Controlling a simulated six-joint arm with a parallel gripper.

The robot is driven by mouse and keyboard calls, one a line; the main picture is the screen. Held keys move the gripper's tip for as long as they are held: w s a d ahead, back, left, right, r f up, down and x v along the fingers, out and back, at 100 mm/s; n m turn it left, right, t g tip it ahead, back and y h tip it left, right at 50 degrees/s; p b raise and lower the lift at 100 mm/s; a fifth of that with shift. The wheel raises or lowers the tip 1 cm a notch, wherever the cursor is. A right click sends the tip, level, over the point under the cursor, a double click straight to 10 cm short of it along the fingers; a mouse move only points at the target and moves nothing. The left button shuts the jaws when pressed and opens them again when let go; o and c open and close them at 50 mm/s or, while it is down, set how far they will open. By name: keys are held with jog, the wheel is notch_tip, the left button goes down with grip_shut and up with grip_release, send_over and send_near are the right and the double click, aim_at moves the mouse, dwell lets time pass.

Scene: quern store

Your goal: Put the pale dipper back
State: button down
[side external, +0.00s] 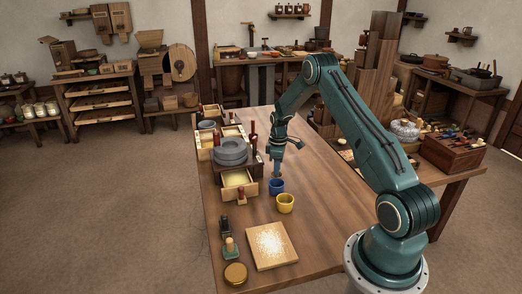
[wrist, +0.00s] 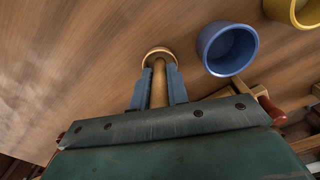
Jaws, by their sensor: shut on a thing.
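My gripper (wrist: 158,92) is shut on the pale dipper (wrist: 159,78), with one blue finger on each side of its handle. The dipper's round end points away from my palm, over the bare table in the wrist view. A blue cup (wrist: 228,48) stands to the right of the dipper there, apart from it, with a yellow cup (wrist: 298,9) farther right. In the side view, my gripper (side external: 277,171) is just above or behind the blue cup (side external: 277,187); the dipper is too small to make out. The yellow cup (side external: 285,203) stands nearer the camera.
The grey quern (side external: 231,153) stands left of my gripper, above an open drawer (side external: 238,187) with yellowish contents. Red-handled pieces (side external: 253,141) stand beside it. A pale board (side external: 271,246) and a round lid (side external: 235,273) lie at the front. The table's middle right is clear.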

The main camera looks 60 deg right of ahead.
jog(key=shift+f, duration=0.1)
jog(key=c, duration=1.4)
grip_release()
jog(key=shift+o, duration=0.2)
notch_tip(320, 180, up, 12)
jog(key=shift+r, duration=0.15)
